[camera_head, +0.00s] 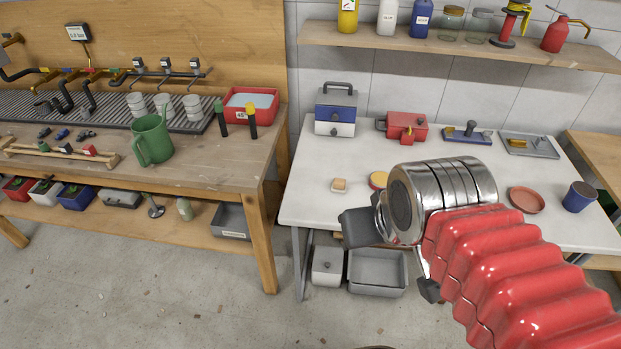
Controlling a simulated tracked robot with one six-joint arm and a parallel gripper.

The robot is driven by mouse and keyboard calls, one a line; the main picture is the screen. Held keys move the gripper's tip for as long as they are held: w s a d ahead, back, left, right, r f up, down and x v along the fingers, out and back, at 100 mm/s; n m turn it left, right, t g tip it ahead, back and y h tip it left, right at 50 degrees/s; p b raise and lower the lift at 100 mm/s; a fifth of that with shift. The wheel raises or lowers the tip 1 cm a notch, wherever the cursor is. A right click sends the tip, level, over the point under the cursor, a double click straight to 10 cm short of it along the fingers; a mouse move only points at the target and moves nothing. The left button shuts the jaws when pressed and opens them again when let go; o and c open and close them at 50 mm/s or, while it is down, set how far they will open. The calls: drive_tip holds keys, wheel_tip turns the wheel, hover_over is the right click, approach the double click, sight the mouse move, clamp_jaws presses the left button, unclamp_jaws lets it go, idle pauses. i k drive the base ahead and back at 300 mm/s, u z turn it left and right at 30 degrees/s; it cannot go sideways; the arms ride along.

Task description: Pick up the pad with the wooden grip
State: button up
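A small pale pad with a tan, wood-coloured block on top (339,185) lies near the front left of the white table (310,207). It looks like the pad with the wooden grip, though it is too small to be certain. My gripper (394,260) is in front of the table's front edge, to the right of and nearer than the pad. Its two dark fingertips are apart, with nothing seen between them. My arm hides part of the table's front and middle.
A round yellow-topped item (378,180) lies right of the pad. Behind stand a blue-and-white box (336,110), a red box (407,126) and a blue tray (467,135). A reddish dish (526,200) and blue cup (579,196) are at right. A grey bin (378,272) is below.

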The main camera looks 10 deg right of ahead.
sight(339, 185)
drive_tip(key=u, duration=0.55)
drive_tip(key=i, duration=0.85)
drive_tip(key=u, duration=0.5)
